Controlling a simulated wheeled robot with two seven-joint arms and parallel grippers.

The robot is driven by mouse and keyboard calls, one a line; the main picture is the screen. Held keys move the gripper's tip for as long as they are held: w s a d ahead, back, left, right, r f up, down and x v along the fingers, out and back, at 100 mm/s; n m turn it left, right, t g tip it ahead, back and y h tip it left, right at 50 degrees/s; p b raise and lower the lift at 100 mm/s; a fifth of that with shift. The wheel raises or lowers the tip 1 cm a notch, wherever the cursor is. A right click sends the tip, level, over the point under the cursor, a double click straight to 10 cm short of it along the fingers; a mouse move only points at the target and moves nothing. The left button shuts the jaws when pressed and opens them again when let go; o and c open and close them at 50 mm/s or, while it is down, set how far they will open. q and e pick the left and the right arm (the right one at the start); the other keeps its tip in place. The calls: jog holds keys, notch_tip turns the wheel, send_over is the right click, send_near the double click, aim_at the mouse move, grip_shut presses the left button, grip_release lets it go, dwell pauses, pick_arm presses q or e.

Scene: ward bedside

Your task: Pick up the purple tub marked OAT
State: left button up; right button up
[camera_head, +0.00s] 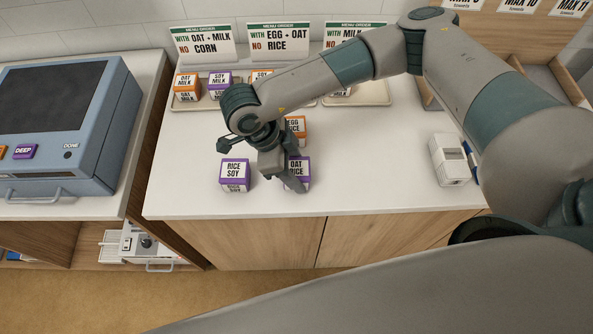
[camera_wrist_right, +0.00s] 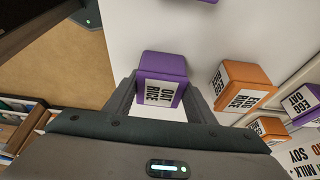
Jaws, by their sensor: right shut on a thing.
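A purple tub marked OAT RICE (camera_head: 299,168) stands near the front of the white counter, partly hidden by my right gripper. It also shows in the right wrist view (camera_wrist_right: 162,64), with its label between the fingers. My right gripper (camera_head: 288,179) reaches down over it and is shut on it, one finger on each side (camera_wrist_right: 160,93). The tub looks upright; I cannot tell whether it touches the counter. My left gripper is not in view.
A purple RICE SOY tub (camera_head: 234,172) stands just left, and an orange EGG RICE tub (camera_head: 296,127) just behind. Trays with more tubs, such as OAT MILK (camera_head: 187,85), and menu cards (camera_head: 203,44) line the back. A white device (camera_head: 449,160) stands right; the counter between is clear.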

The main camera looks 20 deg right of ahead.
aim_at(300, 167)
jog(key=shift+r, duration=0.15)
jog(key=shift+r+b, duration=0.5)
jog(key=shift+b, duration=0.1)
notch_tip(300, 167, up, 2)
jog(key=shift+r+b, duration=0.2)
jog(key=shift+b, duration=0.65)
jog(key=s+d+r+b, duration=0.4)
jog(key=s+r, duration=0.3)
jog(key=s, duration=0.3)
jog(key=shift+s+d+r, duration=0.15)
jog(key=shift+d, duration=0.6)
